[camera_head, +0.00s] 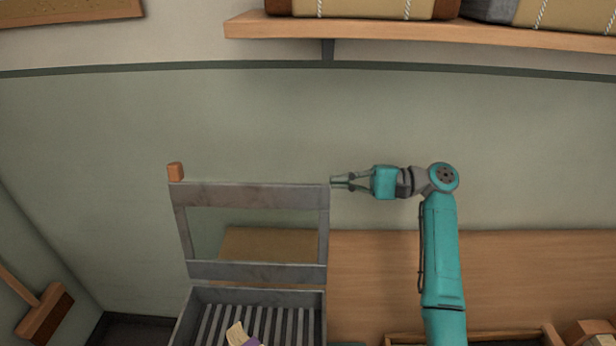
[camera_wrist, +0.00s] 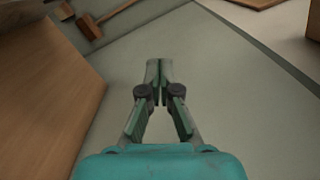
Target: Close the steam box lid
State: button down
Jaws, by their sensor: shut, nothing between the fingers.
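The steam box (camera_head: 189,318) is a grey open box with a slatted floor at the bottom of the head view. Its lid (camera_head: 250,195) is a grey frame with a see-through middle, standing raised up from the box's back edge. A small orange-brown block (camera_head: 175,172), perhaps a handle, sits at the lid's top left corner. My gripper (camera_head: 333,182) is shut and empty, level with the lid's top right corner. Its fingertips appear very close to that corner; I cannot tell whether they touch. In the wrist view my gripper (camera_wrist: 158,70) points toward the wall, and the lid does not show.
A pale yellow and purple item (camera_head: 240,336) lies in the box. A wooden bench (camera_head: 385,280) runs behind and right of it, with a wooden tray (camera_head: 405,338) in front. A shelf (camera_head: 430,32) hangs above. A broom or brush (camera_head: 45,312) leans at left.

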aim_at(292, 187)
jog(key=s+a, duration=0.1)
jog(key=a, duration=0.2)
jog(key=s+a+r, duration=0.1)
jog(key=a, duration=0.3)
jog(key=s+a, duration=0.1)
jog(key=a, duration=0.2)
jog(key=shift+s+a+r, duration=0.25)
jog(key=shift+s+r, duration=0.1)
